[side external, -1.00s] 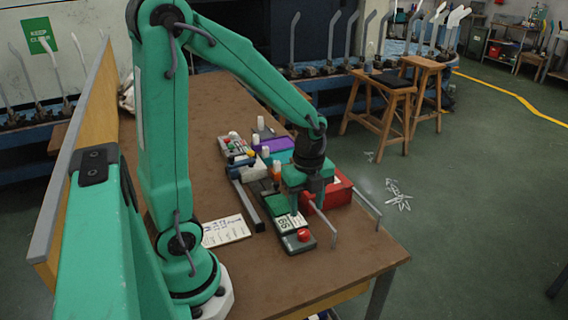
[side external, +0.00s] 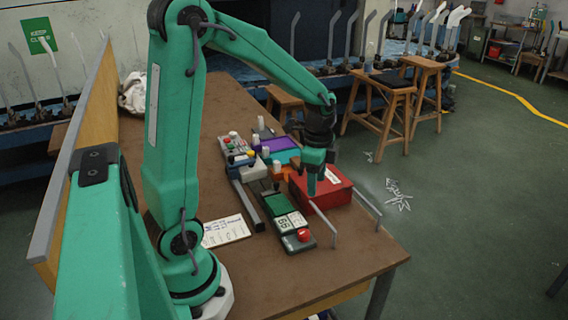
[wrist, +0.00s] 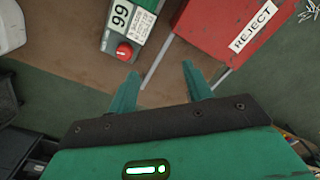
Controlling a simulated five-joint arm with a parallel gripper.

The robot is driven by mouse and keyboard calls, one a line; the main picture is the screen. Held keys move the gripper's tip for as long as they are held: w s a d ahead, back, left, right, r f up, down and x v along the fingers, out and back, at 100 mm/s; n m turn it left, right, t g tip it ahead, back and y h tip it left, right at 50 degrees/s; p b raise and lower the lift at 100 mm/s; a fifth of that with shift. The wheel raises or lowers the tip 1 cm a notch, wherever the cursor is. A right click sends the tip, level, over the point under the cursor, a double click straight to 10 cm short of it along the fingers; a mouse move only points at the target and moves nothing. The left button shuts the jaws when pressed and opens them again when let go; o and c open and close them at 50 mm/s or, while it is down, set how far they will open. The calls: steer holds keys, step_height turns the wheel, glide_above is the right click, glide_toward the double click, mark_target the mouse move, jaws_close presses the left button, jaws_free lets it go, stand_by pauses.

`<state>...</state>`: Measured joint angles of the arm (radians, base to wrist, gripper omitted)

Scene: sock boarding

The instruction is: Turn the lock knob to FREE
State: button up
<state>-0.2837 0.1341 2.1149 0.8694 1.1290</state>
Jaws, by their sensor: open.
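My gripper (side external: 317,188) is over the near part of the red REJECT box (side external: 335,192) in the side view. In the wrist view its fingers (wrist: 160,72) are spread apart with nothing between them. A round red knob (side external: 304,235) sits on the near end of a grey and green unit with a white numbered label (side external: 291,221). The red knob also shows in the wrist view (wrist: 124,50), ahead and left of the fingers and apart from them. I cannot read any FREE marking, and cannot tell whether this is the lock knob.
Thin grey rails (side external: 335,228) stand near the table's right edge. A dark bar (side external: 246,205) and a printed card (side external: 226,231) lie left of the unit. Several small boxes with knobs and buttons (side external: 240,150) stand farther back. The brown table (side external: 190,140) is clear at the back left.

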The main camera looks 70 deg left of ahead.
steer(key=w+a+r+n, duration=0.3)
steer(key=a+n, duration=0.4)
steer(key=n, duration=0.4)
steer(key=w+a+r+n, duration=0.4)
steer(key=a+n, duration=0.4)
steer(key=n, duration=0.4)
steer(key=shift+w+a+r+t, duration=0.2)
steer(key=shift+w+r+t, duration=0.1)
steer(key=shift+w, duration=0.25)
steer(key=shift+y, duration=0.3)
steer(key=shift+d, duration=0.15)
